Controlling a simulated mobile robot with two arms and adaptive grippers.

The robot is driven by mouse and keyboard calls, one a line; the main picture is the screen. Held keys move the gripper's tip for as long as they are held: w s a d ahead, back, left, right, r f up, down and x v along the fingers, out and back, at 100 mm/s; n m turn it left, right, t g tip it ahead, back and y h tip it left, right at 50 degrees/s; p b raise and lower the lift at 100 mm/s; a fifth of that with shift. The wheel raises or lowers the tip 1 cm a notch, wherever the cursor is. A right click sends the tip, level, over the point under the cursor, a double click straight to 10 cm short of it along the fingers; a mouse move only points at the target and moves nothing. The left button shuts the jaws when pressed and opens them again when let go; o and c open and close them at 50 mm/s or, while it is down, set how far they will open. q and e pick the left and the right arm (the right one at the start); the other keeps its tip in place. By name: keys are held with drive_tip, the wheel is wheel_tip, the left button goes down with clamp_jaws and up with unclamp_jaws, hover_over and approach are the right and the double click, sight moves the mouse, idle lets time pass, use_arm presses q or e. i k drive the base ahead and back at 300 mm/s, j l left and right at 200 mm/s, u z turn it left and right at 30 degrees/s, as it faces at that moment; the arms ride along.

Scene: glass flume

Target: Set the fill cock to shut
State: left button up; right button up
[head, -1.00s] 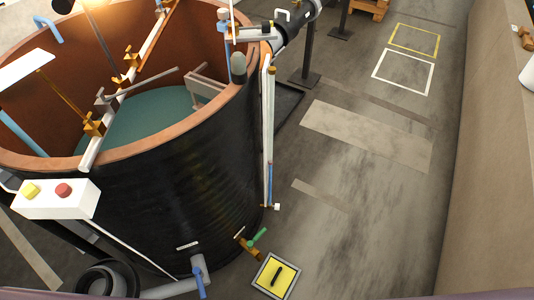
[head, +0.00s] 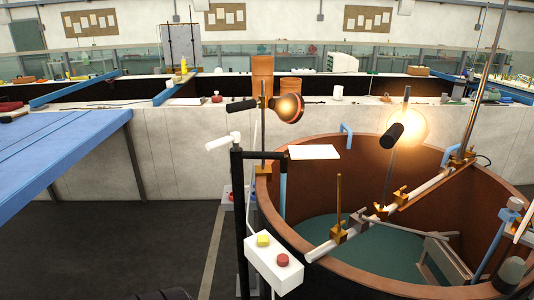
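The round tank (head: 345,284) with a copper-brown inner wall and green water stands at the lower right, cut off by the frame. A fitting with a blue cap (head: 514,204) sits at its right rim; I cannot tell whether it is the fill cock. The tank's lower outside, where small valves could sit, is out of view. Neither of my grippers shows.
A white box (head: 273,263) with yellow and red buttons hangs by a black post (head: 239,205) left of the tank. Lamps and a rail (head: 340,240) cross above the tank. A blue table (head: 65,150) stands left. Dark floor (head: 130,240) between is clear.

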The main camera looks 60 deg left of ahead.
sight(235, 138)
drive_tip(key=u, duration=2.1)
